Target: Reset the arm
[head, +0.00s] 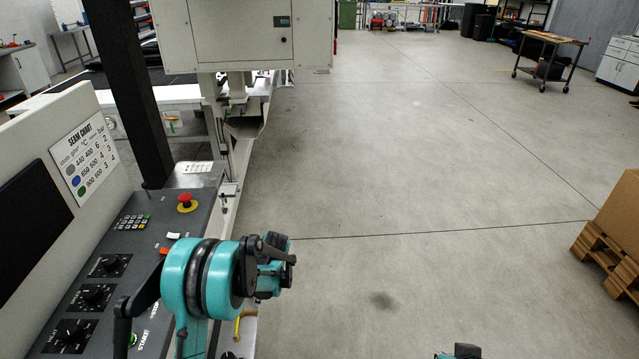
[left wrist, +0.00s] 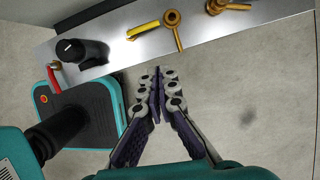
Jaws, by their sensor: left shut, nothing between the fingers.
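My left gripper (left wrist: 157,78) is shut and empty in the left wrist view, its two jointed dark fingers meeting at the tips above the grey floor. In the head view, my teal left arm reaches over the right edge of the control console (head: 196,222), and the left gripper (head: 284,258) is seen end-on at its wrist, partly hidden. A small teal and black piece of mine shows at the bottom edge of the head view. My right gripper's fingers are not visible.
The console carries a red emergency button (head: 187,202), black dials (head: 92,296) and a seam chart (head: 84,163). In the left wrist view, a yellow-handled valve (left wrist: 150,30) sits on a metal strip. A cardboard box (head: 615,215) rests on a pallet at right. The middle floor is clear.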

